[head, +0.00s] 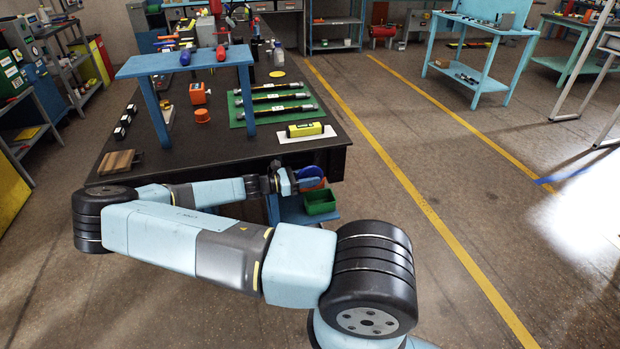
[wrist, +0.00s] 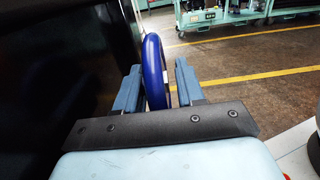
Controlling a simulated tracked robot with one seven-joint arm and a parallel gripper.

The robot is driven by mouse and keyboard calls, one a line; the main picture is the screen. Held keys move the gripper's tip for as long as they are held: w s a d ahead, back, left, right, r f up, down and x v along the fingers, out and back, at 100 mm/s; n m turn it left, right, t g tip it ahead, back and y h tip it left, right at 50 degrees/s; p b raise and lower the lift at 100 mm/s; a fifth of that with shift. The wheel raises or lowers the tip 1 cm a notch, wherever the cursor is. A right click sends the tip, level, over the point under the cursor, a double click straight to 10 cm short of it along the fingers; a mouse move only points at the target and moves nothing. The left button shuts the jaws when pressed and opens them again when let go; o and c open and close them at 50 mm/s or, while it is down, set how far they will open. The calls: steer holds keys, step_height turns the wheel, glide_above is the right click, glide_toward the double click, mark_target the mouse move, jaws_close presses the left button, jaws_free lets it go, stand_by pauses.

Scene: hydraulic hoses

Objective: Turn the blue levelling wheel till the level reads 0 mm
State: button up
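The blue levelling wheel (head: 309,172) is at the front right end of the dark workbench, partly hidden by my gripper (head: 290,181) in the head view. In the wrist view, the wheel's blue rim (wrist: 155,80) stands edge-on between the two fingers of my gripper (wrist: 157,66). A small gap shows between the rim and the right finger; the left finger looks very close to the rim, and I cannot tell whether it touches. A yellow and black level (head: 305,130) lies on a white plate (head: 326,134) near the bench's right edge. Its reading is too small to tell.
Black hoses lie on a green mat (head: 238,119) behind the level. A blue raised shelf (head: 185,61) stands over the bench (head: 225,146). A green bin (head: 320,202) sits below the wheel beside an orange part (head: 316,185).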

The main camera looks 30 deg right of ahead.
jaws_close()
steer(key=shift+y, duration=0.8)
steer(key=shift+o, duration=0.6)
jaws_free()
steer(key=v, duration=1.3)
steer(key=shift+a, duration=0.45)
steer(key=shift+r, duration=0.1)
